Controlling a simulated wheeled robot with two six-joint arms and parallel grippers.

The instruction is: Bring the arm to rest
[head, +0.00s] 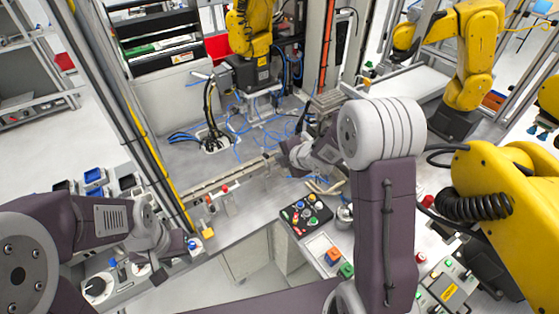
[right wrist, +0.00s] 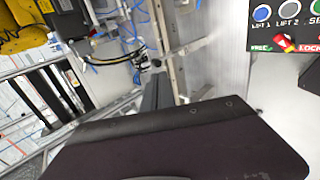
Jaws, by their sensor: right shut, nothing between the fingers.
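My right arm rises from the bottom right in the head view, and its forearm bends left over the work cell. My right gripper (head: 284,147) is at the end of that arm, small and partly hidden by its own wrist. It is shut with nothing in it, apart from the control panel. In the right wrist view a dark part of my own arm fills the bottom. My left gripper (head: 172,256) is at the lower left in the head view, over the bench with switches. Its fingers are too small and covered to show whether they are open.
A black control panel (head: 306,214) with coloured knobs stands below my right gripper; its edge shows in the right wrist view (right wrist: 288,27). A yellow arm (head: 505,195) stands close on the right, another (head: 250,30) at the back. A metal rail (head: 225,183) crosses the middle.

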